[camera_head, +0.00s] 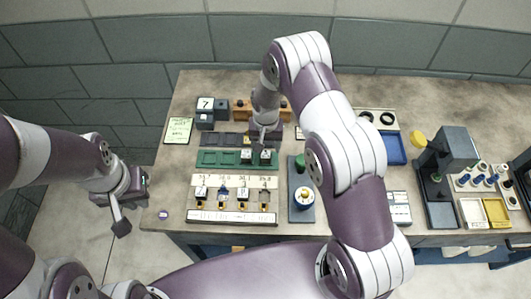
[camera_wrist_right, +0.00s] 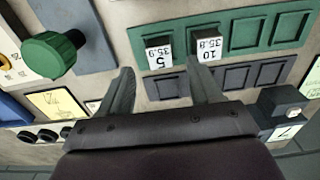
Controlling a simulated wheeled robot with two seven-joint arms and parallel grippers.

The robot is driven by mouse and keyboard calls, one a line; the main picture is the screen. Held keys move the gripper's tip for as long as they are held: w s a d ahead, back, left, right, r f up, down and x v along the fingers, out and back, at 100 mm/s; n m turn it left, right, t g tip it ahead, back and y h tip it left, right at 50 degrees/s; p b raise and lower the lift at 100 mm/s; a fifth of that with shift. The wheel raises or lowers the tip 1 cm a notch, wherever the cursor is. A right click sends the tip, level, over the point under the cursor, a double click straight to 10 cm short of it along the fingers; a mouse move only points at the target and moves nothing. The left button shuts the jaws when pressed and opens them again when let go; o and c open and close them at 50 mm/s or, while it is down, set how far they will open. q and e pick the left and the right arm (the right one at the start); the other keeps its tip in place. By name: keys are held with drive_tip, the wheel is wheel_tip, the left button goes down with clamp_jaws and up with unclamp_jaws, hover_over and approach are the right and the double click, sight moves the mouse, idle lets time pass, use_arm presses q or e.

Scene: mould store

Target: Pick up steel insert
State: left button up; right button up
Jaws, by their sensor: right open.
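Two steel inserts with white number labels sit in the green slotted tray (camera_head: 210,158). One insert (camera_wrist_right: 158,54) reads 5 and 35.9, and the other insert (camera_wrist_right: 206,49) reads 10 and 35.8. In the head view they show as small blocks at the tray's right end. My right gripper (camera_wrist_right: 163,88) is open and empty; in the wrist view the insert marked 5 lies ahead between its fingers, apart from them. The insert marked 10 is beyond its right finger. My left gripper (camera_head: 121,226) hangs off the table's left side; its jaw state is unclear.
A dark slotted tray (camera_wrist_right: 165,85) lies beside the green one. A white labelled board (camera_head: 235,217) with several small pieces stands in front. A blue-grey plate (camera_head: 297,214) with a green knob (camera_wrist_right: 53,53) is to the right. A dark press (camera_head: 455,150) stands further right.

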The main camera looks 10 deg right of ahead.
sight(265, 154)
drive_tip(key=f, duration=0.1)
drive_tip(key=f+p, duration=0.1)
drive_tip(key=shift+s+f, duration=0.25)
drive_tip(key=shift+f, duration=0.1)
use_arm(q)
wheel_tip(265, 154, up, 2)
drive_tip(key=shift+a, duration=0.15)
use_arm(e)
drive_tip(key=shift+w+a+f, duration=0.1)
drive_tip(key=shift+f, duration=0.3)
clamp_jaws()
